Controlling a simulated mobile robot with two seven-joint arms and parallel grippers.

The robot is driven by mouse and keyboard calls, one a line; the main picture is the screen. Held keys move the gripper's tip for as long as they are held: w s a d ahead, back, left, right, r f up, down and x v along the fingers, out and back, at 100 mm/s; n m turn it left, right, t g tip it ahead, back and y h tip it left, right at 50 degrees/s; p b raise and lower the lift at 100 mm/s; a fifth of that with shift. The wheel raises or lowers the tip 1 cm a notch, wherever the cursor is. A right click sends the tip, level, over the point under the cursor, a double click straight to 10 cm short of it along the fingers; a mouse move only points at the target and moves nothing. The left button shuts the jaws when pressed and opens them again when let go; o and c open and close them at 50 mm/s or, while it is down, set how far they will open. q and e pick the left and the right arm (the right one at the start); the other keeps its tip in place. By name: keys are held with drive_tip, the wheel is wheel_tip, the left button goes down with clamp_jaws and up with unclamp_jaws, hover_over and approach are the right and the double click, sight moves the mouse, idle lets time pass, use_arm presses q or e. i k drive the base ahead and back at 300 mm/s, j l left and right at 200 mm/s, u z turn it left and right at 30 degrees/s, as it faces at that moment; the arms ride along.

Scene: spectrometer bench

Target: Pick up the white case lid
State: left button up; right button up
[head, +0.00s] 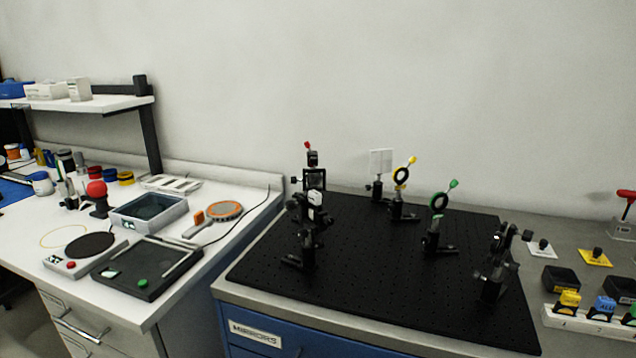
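I cannot make out with certainty a white case lid in the head view. A pale open-topped box or tray (148,212) with a dark interior sits on the white bench at the left. A flat white slotted piece (170,183) lies behind it near the wall. I cannot tell whether either one is the lid or part of the case. Neither of my grippers is in view.
A black breadboard (375,285) with several upright optic mounts covers much of the right bench. A white card (381,161) stands at its back. The left bench holds a black tray (147,268), a round black pad device (90,246) and an orange-rimmed tool (224,210).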

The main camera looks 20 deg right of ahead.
sight(542, 248)
drive_tip(key=k+l+z, duration=0.1)
drive_tip(key=l+z, duration=0.5)
drive_tip(key=z, duration=0.15)
drive_tip(key=l+z, duration=0.25)
drive_tip(key=l, duration=0.2)
drive_tip(key=l+z, duration=0.3)
drive_tip(key=l, duration=0.15)
